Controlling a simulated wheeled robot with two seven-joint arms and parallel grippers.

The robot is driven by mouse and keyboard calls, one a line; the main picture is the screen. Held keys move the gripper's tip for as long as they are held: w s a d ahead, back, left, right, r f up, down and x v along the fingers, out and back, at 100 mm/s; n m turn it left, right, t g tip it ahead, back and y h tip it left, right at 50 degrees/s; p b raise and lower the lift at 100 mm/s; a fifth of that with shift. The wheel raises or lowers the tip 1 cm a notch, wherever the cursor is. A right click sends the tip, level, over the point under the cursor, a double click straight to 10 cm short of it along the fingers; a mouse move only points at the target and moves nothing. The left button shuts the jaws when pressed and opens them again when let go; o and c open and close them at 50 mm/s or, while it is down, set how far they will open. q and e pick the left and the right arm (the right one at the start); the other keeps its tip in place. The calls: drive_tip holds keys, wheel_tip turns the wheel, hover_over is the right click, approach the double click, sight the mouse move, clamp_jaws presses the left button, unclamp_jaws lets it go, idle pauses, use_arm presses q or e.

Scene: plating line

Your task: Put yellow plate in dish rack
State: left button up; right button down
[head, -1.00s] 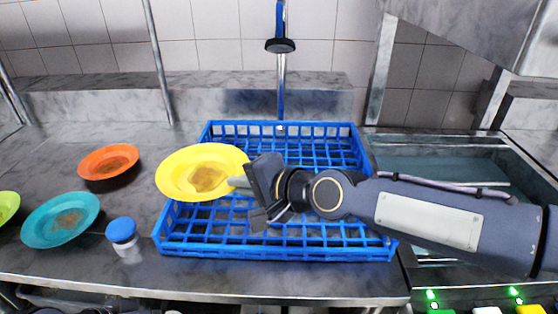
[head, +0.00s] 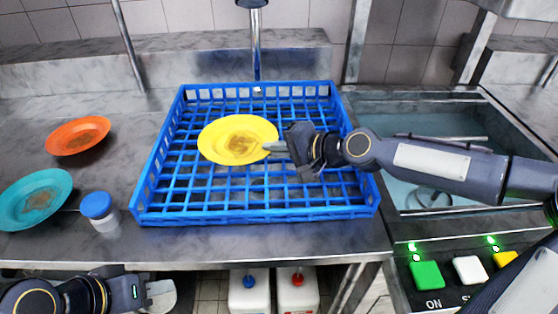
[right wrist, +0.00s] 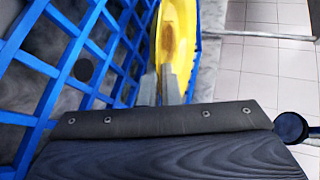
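The yellow plate (head: 238,139) has a brown smear in its middle. It is over the blue dish rack (head: 255,213), near the rack's centre; I cannot tell whether it touches the rack. My right gripper (head: 272,147) is shut on the plate's right rim. In the right wrist view the plate (right wrist: 180,35) shows edge-on between the fingertips (right wrist: 160,85), beside the rack's blue grid (right wrist: 60,55). My left gripper (head: 155,291) is at the lower left, in front of the counter and away from the plate; its fingers look apart, with nothing clearly between them.
An orange plate (head: 78,135) and a teal plate (head: 36,198) lie on the counter at left. A blue-capped jar (head: 99,211) stands left of the rack. A sink (head: 440,120) and a button panel (head: 455,275) are at right. A faucet (head: 255,40) hangs behind the rack.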

sight(279, 172)
drive_tip(key=shift+w+d+f, duration=0.25)
drive_tip(key=shift+d+f, duration=0.05)
drive_tip(key=shift+f, duration=0.05)
wheel_tip(279, 172, down, 4)
drive_tip(key=shift+w+d+r, duration=0.1)
drive_tip(key=shift+d+r, duration=0.05)
drive_tip(key=shift+r, duration=0.05)
drive_tip(key=shift+f+b, duration=0.1)
drive_tip(key=shift+b, duration=0.2)
drive_tip(key=c, duration=2.1)
unclamp_jaws()
drive_tip(key=shift+f, duration=0.15)
drive_tip(key=o, duration=0.5)
drive_tip(key=shift+c, duration=0.2)
